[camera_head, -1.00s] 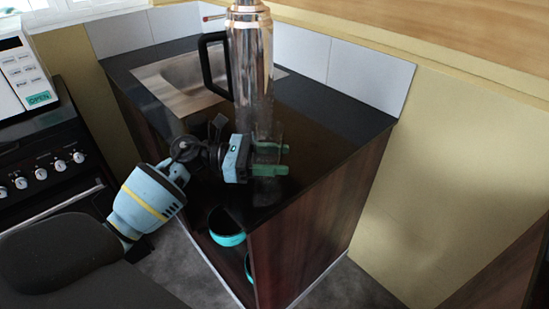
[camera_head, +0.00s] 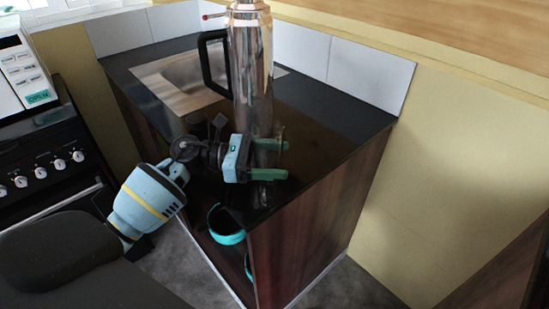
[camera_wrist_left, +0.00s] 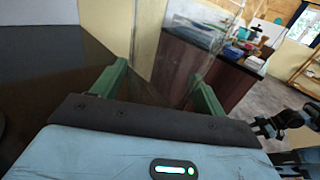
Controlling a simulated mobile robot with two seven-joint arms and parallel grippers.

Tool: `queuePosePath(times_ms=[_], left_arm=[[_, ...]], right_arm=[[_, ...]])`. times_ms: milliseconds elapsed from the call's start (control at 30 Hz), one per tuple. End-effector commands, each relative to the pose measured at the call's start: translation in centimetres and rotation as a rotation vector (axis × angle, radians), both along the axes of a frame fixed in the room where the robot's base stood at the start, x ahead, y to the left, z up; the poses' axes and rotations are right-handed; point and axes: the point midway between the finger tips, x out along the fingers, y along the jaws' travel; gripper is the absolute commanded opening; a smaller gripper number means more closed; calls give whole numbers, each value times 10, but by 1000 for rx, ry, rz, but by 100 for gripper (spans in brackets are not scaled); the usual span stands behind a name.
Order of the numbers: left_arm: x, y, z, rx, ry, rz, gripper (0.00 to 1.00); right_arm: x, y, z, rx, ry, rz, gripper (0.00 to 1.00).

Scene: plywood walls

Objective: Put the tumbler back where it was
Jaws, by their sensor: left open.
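A clear see-through tumbler (camera_head: 266,159) stands on the dark countertop (camera_head: 335,118), near its front corner. Its outline is faint against the dark surface. My left gripper (camera_head: 281,160) is open, with its green fingers on either side of the tumbler. In the left wrist view the gripper (camera_wrist_left: 163,92) is also open, and the tumbler (camera_wrist_left: 172,62) shows faintly as a clear shape between and beyond the fingers. I cannot tell whether a finger still touches the glass.
A tall chrome flask (camera_head: 251,75) with a black handle stands just behind the tumbler. A metal sink (camera_head: 165,88) lies behind left. Turquoise bowls (camera_head: 228,238) sit in the open cabinet below. A stove (camera_head: 45,165) is at left. The countertop to the right is clear.

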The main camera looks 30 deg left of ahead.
Motion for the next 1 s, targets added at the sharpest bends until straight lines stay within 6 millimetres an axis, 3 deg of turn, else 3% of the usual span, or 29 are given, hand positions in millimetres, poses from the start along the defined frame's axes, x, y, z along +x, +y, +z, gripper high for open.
queuePosePath(times_ms=[400, 600, 1000], left_arm=[[-32, 66, -4, 4, 5, 1, 73], [-46, 94, -2, 2, 3, 1, 73], [-52, 108, 2, 0, -1, 0, 73]], right_arm=[[-15, 0, -27, 0, 42, 1, 36], [-11, 1, -32, 1, 38, 1, 36], [-9, 1, -33, 3, 32, 0, 36]])
